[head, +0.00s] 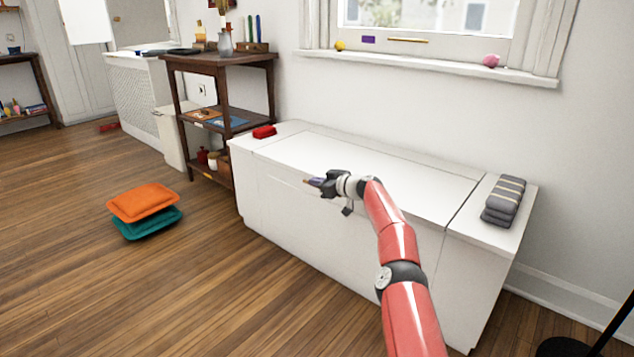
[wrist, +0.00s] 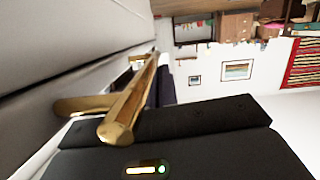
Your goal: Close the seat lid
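The white window-seat bench (head: 485,285) stands under the window. Its seat lid (head: 390,165) lies flat, about level with the bench's end tops, and I cannot make out a clear gap along its front edge. My gripper (head: 318,183) is at the lid's front edge, left of its middle. A brass bar handle (wrist: 128,108) on a white panel shows in the wrist view, right beside my dark gripper body. A small gold tip shows by my gripper in the head view. The fingers are too hidden to tell whether they are open or shut on the handle.
A red item (head: 264,132) rests on the bench's left end and folded grey towels (head: 503,201) on its right end. Orange (head: 143,201) and teal (head: 150,224) cushions lie on the floor at left. A dark wooden shelf (head: 222,67) adjoins the bench. The floor before the bench is clear.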

